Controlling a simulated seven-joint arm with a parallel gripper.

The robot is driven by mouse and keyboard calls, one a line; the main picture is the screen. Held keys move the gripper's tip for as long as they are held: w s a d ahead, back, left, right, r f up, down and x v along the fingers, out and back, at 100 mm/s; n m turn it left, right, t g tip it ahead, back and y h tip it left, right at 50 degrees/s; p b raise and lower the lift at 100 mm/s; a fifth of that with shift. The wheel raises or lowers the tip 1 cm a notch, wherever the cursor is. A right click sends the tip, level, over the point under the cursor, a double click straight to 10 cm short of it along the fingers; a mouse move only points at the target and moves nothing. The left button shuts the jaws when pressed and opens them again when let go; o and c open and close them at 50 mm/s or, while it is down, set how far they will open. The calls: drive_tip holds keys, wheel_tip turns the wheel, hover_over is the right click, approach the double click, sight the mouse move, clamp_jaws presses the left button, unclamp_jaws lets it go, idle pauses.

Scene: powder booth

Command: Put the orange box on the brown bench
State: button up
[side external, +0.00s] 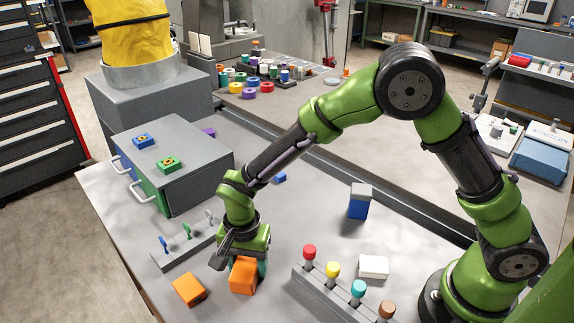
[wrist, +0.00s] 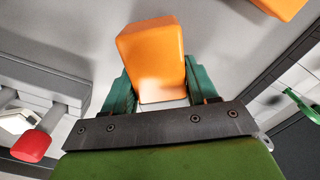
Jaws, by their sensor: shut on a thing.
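An orange box (side external: 243,276) is between the fingers of my gripper (side external: 240,260), near the front of the grey table. My gripper is shut on it. In the wrist view the orange box (wrist: 150,50) stands out between the green fingers of my gripper (wrist: 156,84). I cannot tell whether the box touches the table or hangs just above it. A second orange block (side external: 189,289) lies apart to the left; it also shows at the top right of the wrist view (wrist: 283,6). I cannot make out a brown bench with certainty.
A grey rack with coloured knobs (side external: 309,252) stands close to the right of my gripper. A row of small levers (side external: 187,240) and a grey drawer unit (side external: 172,158) stand to the left. A blue and grey block (side external: 359,203) and a white block (side external: 373,267) are farther right.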

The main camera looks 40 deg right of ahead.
sight(250, 261)
wheel_tip(250, 261, up, 9)
drive_tip(key=shift+f, duration=0.1)
drive_tip(key=shift+c, duration=0.3)
drive_tip(key=shift+r, duration=0.4)
drive_tip(key=shift+r+n, duration=0.2)
drive_tip(key=shift+n, duration=0.4)
drive_tip(key=shift+s+d+n, duration=0.15)
drive_tip(key=shift+s+n, duration=0.15)
drive_tip(key=shift+n, duration=0.4)
drive_tip(key=d+r+n, duration=0.4)
drive_tip(key=d, duration=0.7)
drive_tip(key=d+r+n, duration=0.4)
drive_tip(key=d, duration=0.7)
drive_tip(key=shift+r, duration=0.25)
drive_tip(key=shift+s, duration=0.1)
